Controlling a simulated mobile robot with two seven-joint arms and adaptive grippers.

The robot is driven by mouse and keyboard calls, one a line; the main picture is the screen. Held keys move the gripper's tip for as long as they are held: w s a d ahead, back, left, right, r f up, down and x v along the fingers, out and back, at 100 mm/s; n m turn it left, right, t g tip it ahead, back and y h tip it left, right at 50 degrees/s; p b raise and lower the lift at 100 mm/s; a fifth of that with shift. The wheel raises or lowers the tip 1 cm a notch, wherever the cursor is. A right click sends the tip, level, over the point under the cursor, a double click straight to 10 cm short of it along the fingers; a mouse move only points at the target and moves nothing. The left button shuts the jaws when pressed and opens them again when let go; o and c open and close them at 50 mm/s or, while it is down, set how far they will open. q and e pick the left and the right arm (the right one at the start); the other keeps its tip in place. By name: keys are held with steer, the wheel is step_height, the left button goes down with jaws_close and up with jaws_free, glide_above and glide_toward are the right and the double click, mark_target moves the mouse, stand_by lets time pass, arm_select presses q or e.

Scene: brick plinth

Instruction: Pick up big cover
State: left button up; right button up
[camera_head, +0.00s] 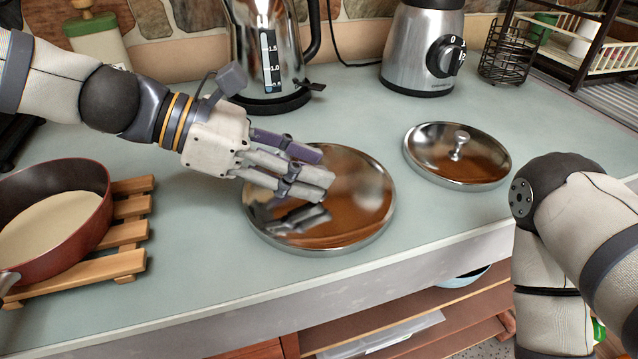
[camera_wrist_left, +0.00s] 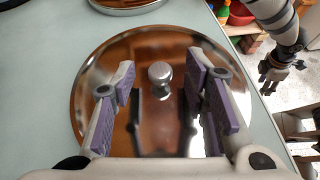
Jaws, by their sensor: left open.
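The big cover (camera_head: 362,205) is a round, shiny steel lid lying flat on the counter. In the left wrist view the big cover (camera_wrist_left: 145,50) fills the middle, with its round metal knob (camera_wrist_left: 160,74) standing up. My left gripper (camera_head: 318,170) is over the big cover, open, and hides the knob in the head view. In the left wrist view the fingers of my left gripper (camera_wrist_left: 160,82) stand on either side of the knob, with gaps on both sides. My right gripper (camera_wrist_left: 276,75) shows small, away from the counter; its jaw state is unclear.
A smaller lid (camera_head: 475,165) lies to the right. A kettle (camera_head: 260,55) and a blender base (camera_head: 415,60) stand behind. A red pan (camera_head: 80,225) on a wooden trivet (camera_head: 125,235) is at left. The counter's front edge is close to the big cover.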

arm_select(q)
jaws_close()
steer(key=shift+r, duration=0.2)
